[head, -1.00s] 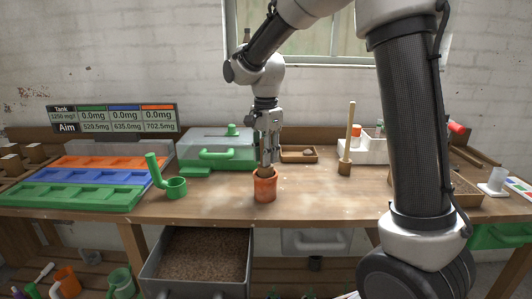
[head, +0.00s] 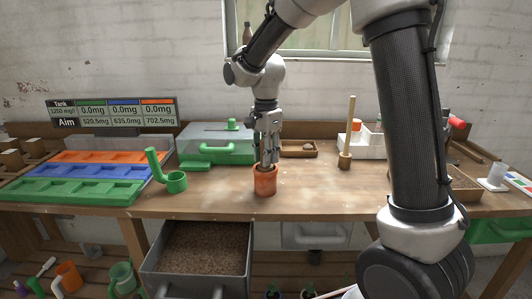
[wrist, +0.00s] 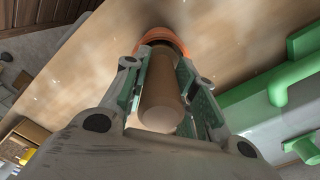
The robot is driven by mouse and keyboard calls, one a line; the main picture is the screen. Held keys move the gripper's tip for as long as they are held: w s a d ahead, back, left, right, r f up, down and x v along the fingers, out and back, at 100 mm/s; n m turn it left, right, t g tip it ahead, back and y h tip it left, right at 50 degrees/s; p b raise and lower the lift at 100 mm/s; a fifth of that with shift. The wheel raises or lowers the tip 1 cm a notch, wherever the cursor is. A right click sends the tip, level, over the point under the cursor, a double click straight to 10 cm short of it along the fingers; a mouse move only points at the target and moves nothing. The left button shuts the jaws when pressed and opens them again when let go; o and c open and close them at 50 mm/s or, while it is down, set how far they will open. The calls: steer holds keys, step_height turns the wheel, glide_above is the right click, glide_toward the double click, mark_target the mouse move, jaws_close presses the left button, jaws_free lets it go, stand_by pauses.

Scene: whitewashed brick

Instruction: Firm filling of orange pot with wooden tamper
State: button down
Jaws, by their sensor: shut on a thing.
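The orange pot (head: 265,183) stands upright on the wooden bench, at the middle of the head view. Its rim (wrist: 165,38) also shows at the top of the wrist view. My gripper (head: 268,158) points straight down, directly over the pot, with its fingertips at about rim height. It is shut on a wooden cylinder, which I take for the wooden tamper (wrist: 160,100). The tamper's lower end reaches into the pot mouth, where I cannot see it. The filling in the pot is hidden.
A wooden rod with a thick foot (head: 347,140) stands to the right. A green-handled box (head: 215,146) is behind. An open drawer of brown grains (head: 198,250) juts out below the bench.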

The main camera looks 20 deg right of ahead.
steer(key=shift+f, duration=0.2)
stand_by(0.3)
steer(key=shift+r, duration=5.55)
